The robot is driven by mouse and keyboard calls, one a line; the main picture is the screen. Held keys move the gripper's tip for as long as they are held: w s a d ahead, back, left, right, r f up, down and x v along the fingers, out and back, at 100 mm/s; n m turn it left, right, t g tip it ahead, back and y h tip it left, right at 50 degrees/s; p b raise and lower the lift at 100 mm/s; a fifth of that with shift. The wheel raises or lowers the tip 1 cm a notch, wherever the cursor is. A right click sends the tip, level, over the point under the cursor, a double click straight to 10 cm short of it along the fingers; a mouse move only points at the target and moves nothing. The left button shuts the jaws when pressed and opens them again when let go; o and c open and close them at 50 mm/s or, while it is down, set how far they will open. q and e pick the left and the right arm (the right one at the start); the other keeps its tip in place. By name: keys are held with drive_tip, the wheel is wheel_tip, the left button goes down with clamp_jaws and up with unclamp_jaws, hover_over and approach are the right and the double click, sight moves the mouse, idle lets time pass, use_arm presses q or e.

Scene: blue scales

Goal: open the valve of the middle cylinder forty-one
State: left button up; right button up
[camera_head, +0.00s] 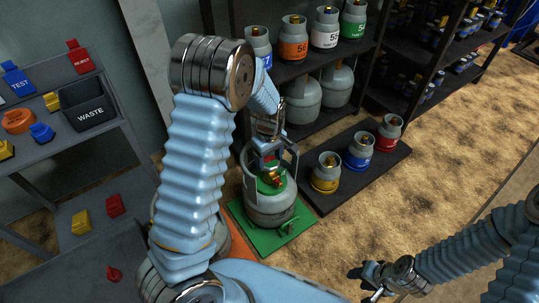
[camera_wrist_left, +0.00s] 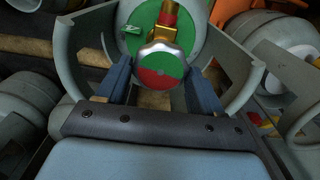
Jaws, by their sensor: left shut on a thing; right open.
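A grey gas cylinder (camera_head: 270,212) with a collar stands upright on a green mat (camera_head: 296,238); no number is readable on it. Its top is green, with a brass valve under the collar. In the left wrist view the round red-and-green valve knob (camera_wrist_left: 160,72) sits between the two blue fingers of my left gripper (camera_wrist_left: 158,80), which is shut on it. In the head view my left gripper (camera_head: 268,158) reaches down into the collar from above. My right gripper (camera_head: 374,280) is open and empty at the lower right, away from the cylinder.
A dark platform (camera_head: 325,203) right of the cylinder holds small yellow, blue and red cylinders. A shelf behind holds more cylinders. At left, a grey rack carries a waste bin (camera_head: 88,105) and coloured tags. An orange mat (camera_head: 240,248) is mostly hidden by my left arm. Floor at right is clear.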

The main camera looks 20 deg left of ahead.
sight(269, 161)
use_arm(q)
drive_tip(key=shift+n, duration=0.7)
drive_tip(key=o, duration=1)
drive_tip(key=shift+o, duration=0.2)
drive_tip(key=shift+r, duration=0.1)
wheel_tip(269, 161, up, 14)
drive_tip(key=p, duration=0.3)
drive_tip(key=shift+f, duration=0.2)
